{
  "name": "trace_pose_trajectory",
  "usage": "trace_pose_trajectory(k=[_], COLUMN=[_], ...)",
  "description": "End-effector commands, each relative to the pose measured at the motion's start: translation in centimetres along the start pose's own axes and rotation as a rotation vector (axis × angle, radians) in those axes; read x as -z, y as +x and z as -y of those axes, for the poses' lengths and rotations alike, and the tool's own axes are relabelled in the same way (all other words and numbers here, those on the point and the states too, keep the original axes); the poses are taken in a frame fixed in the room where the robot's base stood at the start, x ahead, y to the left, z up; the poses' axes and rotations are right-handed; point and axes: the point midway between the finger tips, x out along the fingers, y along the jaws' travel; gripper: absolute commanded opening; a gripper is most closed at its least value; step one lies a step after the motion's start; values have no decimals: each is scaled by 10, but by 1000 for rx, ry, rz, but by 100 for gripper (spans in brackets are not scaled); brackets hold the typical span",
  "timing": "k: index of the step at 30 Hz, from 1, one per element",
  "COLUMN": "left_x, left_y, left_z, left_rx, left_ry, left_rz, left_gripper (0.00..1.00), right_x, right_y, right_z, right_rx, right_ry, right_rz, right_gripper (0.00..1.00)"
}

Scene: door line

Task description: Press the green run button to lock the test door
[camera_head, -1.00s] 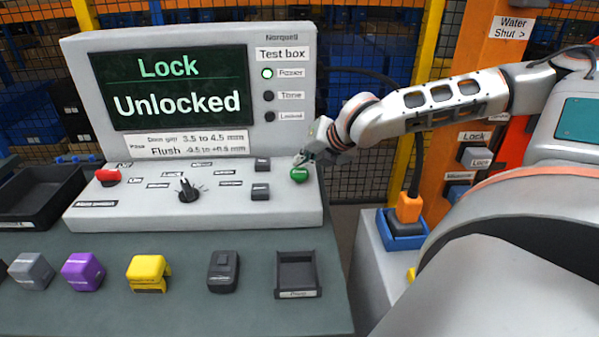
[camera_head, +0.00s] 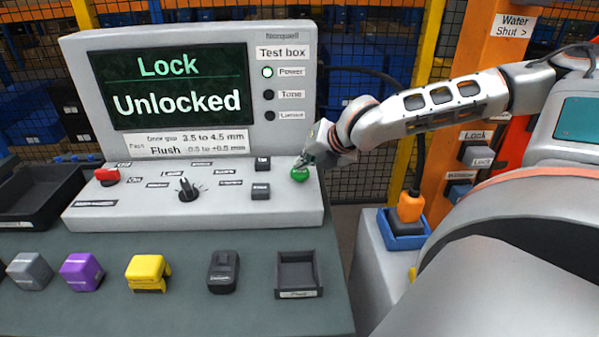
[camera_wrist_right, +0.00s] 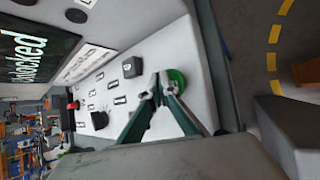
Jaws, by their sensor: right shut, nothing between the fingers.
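The green run button (camera_head: 299,174) sits at the right end of the test box's sloped panel (camera_head: 225,207). The test box screen (camera_head: 172,88) reads "Lock" and "Unlocked". My right gripper (camera_head: 302,163) is shut and empty, its fingertips at the button's upper edge. In the right wrist view, the shut fingertips (camera_wrist_right: 161,84) overlap the left part of the green button (camera_wrist_right: 177,80). I cannot tell whether they touch it. My left gripper is not in view.
The panel also carries a red button (camera_head: 107,175), a black knob (camera_head: 187,189) and dark switches. A grey block (camera_head: 30,270), purple block (camera_head: 81,271), yellow block (camera_head: 148,272), black device (camera_head: 223,271) and small tray (camera_head: 298,274) line the bench front.

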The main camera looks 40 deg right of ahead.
Motion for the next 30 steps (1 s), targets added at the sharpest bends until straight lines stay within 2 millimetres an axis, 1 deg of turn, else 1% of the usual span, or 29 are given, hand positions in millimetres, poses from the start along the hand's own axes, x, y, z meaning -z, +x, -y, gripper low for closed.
trace_pose_trajectory(k=[30], left_x=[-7], left_y=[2], left_z=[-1], left_rx=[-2], left_ry=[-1], left_rz=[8], left_gripper=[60], right_x=[4], right_y=[5], right_z=[4], right_rx=[0], right_ry=[2], right_rz=[-1], right_gripper=[0])
